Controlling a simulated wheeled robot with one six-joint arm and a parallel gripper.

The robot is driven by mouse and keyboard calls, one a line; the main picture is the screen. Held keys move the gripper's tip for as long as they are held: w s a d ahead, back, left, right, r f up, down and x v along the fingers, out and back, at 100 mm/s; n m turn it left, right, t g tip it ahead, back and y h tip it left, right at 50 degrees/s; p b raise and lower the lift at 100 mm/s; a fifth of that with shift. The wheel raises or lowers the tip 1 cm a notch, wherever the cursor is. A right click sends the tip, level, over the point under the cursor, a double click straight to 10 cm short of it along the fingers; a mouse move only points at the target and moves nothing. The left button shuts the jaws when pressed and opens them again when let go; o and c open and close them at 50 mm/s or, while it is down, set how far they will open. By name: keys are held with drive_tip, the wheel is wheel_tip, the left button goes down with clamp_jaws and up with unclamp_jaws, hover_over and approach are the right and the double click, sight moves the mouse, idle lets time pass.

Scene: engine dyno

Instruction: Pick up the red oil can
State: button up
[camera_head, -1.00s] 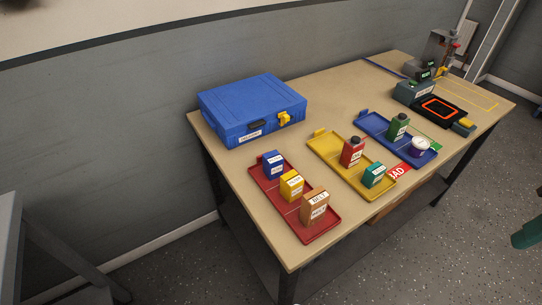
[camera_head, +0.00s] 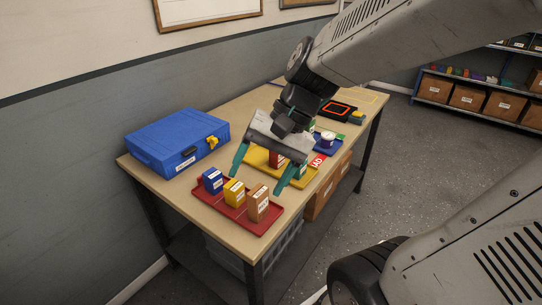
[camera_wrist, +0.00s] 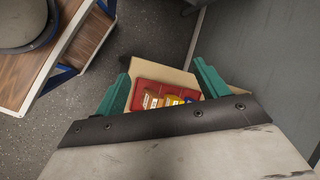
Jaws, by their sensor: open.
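The red oil can (camera_head: 277,160) stands on the yellow tray (camera_head: 256,154) in the head view, mostly hidden behind my gripper. My gripper (camera_head: 257,183) is open and empty, with its teal fingers spread, above the table between the camera and the yellow tray. In the wrist view my gripper (camera_wrist: 161,75) points down toward the red tray (camera_wrist: 150,85). I cannot make out the can in the wrist view.
The red tray (camera_head: 245,222) holds a blue box (camera_head: 212,181), a yellow box (camera_head: 234,193) and a brown box (camera_head: 258,204), close under my fingers. A blue case (camera_head: 177,142) lies at the table's left. A blue tray (camera_head: 333,150) with a white-lidded tub (camera_head: 327,139) is beyond.

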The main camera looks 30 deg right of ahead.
drive_tip(key=w+d+f+m+t+y, duration=0.45)
drive_tip(key=w+d+m+t, duration=0.35)
drive_tip(key=w+m, duration=0.55)
drive_tip(key=w+d+f+m+t+h, duration=0.1)
drive_tip(key=d+f+m+h, duration=0.1)
drive_tip(key=d, duration=0.4)
drive_tip(key=w+d+f+m+t+h, duration=0.1)
drive_tip(key=w+d+f+m+h, duration=0.1)
drive_tip(key=d+f+m, duration=0.2)
drive_tip(key=w+d+f+m+t+h, duration=0.1)
drive_tip(key=d+f+m+t+h, duration=0.1)
drive_tip(key=d+m, duration=0.3)
drive_tip(key=shift+w+d+f, duration=0.15)
drive_tip(key=shift+d+f, duration=0.3)
drive_tip(key=shift+d, duration=0.2)
drive_tip(key=shift+w+d+f, duration=0.15)
drive_tip(key=shift+d+f, duration=0.3)
drive_tip(key=shift+d, duration=0.2)
drive_tip(key=shift+w+d+f+m, duration=0.15)
drive_tip(key=shift+d+f+m, duration=0.1)
drive_tip(key=x, duration=0.7)
drive_tip(key=shift+w+f, duration=0.15)
drive_tip(key=shift+f, duration=0.15)
drive_tip(key=c, duration=1.2)
